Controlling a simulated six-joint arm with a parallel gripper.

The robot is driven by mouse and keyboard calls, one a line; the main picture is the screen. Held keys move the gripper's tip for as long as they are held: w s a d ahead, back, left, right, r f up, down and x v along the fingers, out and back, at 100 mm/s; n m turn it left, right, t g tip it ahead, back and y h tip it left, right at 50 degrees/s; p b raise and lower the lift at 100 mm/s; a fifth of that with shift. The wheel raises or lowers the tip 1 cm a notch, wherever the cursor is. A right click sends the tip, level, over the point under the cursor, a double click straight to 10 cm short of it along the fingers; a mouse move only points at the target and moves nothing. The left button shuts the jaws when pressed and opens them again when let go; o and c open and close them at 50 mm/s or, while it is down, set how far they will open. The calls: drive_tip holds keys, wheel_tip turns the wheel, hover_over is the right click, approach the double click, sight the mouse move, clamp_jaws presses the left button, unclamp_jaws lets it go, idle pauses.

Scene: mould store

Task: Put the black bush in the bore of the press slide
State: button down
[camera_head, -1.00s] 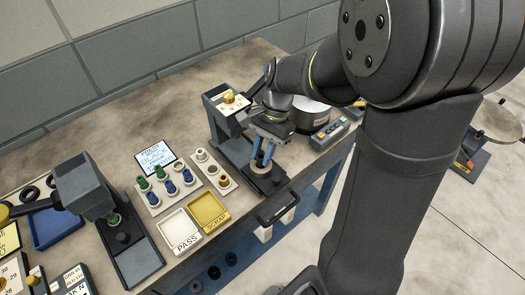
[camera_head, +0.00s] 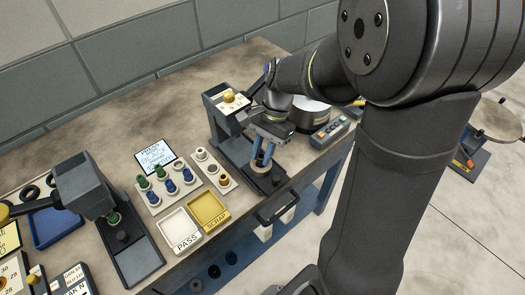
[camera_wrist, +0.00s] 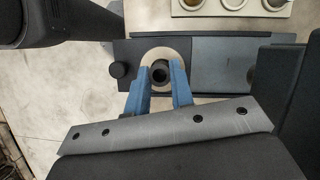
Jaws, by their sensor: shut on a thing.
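My gripper (camera_wrist: 160,88) has blue fingers and is shut on the black bush (camera_wrist: 161,74), which shows as a small dark ring between the fingertips in the wrist view. A pale round collar (camera_wrist: 158,53) on the dark press slide (camera_wrist: 213,62) surrounds the bush in that view. I cannot tell whether the bush is above the bore or inside it. In the head view, my gripper (camera_head: 262,153) points down over the slide (camera_head: 265,184) in front of the press (camera_head: 226,104). The bush is not clear there.
A white PASS tray (camera_head: 165,222) and a yellow SCRAP tray (camera_head: 221,219) are left of the slide. Racks hold green, blue and pale bushes (camera_head: 186,175). A button box (camera_head: 330,132) stands right of the gripper. A second press (camera_head: 83,188) is at the left.

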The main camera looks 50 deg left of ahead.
drive_tip(key=shift+f, duration=0.5)
idle(2.5)
drive_tip(key=shift+r, duration=0.3)
idle(0.5)
drive_tip(key=c, duration=1.2)
unclamp_jaws()
drive_tip(key=shift+o, duration=0.5)
drive_tip(key=o, duration=0.3)
drive_tip(key=shift+o, duration=0.2)
drive_tip(key=shift+r, duration=0.1)
drive_tip(key=shift+r, duration=3.65)
